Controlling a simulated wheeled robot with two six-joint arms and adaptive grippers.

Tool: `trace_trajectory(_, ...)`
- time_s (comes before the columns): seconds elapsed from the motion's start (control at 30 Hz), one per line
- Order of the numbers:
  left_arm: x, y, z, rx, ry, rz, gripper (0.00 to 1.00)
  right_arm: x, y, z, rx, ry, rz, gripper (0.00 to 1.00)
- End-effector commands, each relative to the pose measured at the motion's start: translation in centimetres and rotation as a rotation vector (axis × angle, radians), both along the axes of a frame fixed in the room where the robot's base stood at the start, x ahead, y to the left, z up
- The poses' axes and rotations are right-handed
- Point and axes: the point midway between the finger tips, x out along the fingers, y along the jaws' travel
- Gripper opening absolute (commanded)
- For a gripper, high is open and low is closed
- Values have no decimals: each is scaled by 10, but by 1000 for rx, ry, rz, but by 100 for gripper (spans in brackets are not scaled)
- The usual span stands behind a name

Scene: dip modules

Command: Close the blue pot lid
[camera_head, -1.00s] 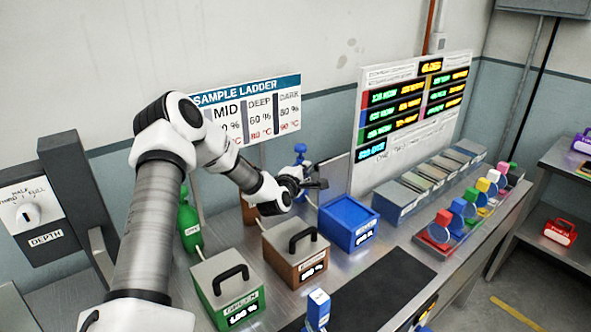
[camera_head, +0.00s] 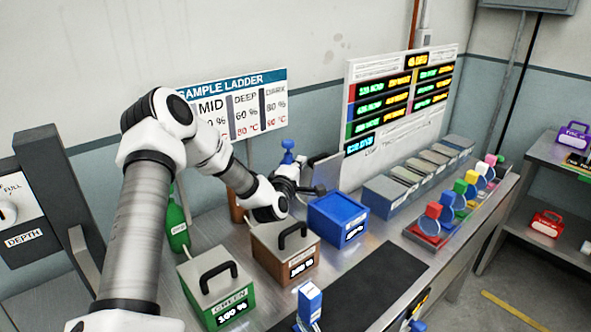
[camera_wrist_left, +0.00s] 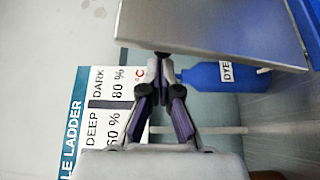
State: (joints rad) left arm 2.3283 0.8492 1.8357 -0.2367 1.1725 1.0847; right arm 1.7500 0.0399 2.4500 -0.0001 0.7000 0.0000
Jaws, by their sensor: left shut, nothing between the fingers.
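The blue pot (camera_head: 338,217) stands on the metal bench. Its grey lid (camera_head: 326,172) is raised upright at the pot's back edge, so the pot is open. My left gripper (camera_head: 316,190) is shut and empty, just left of the lid and above the pot's back left corner. In the left wrist view, my shut purple-padded fingers (camera_wrist_left: 162,85) point at the lower edge of a grey metal plate, which looks like the lid (camera_wrist_left: 215,28). I cannot tell whether they touch it. My right gripper is not in view.
A brown pot (camera_head: 285,250) and a green pot (camera_head: 213,290), both with lids down, stand to the left. A blue dye bottle (camera_wrist_left: 200,77) is behind the lid. Grey boxes (camera_head: 395,188) and a red tray (camera_head: 425,238) stand to the right.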

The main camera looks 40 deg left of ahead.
Motion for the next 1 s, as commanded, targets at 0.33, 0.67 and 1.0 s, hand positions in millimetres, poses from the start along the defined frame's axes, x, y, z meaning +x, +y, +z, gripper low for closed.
trace_trajectory(0.33,-3,-39,0,163,-16,-2,0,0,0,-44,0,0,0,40)
trace_trajectory(0.67,-6,-68,-3,162,-15,-2,0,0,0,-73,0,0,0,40)
trace_trajectory(1.0,-7,-80,-5,160,-13,-1,0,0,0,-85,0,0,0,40)
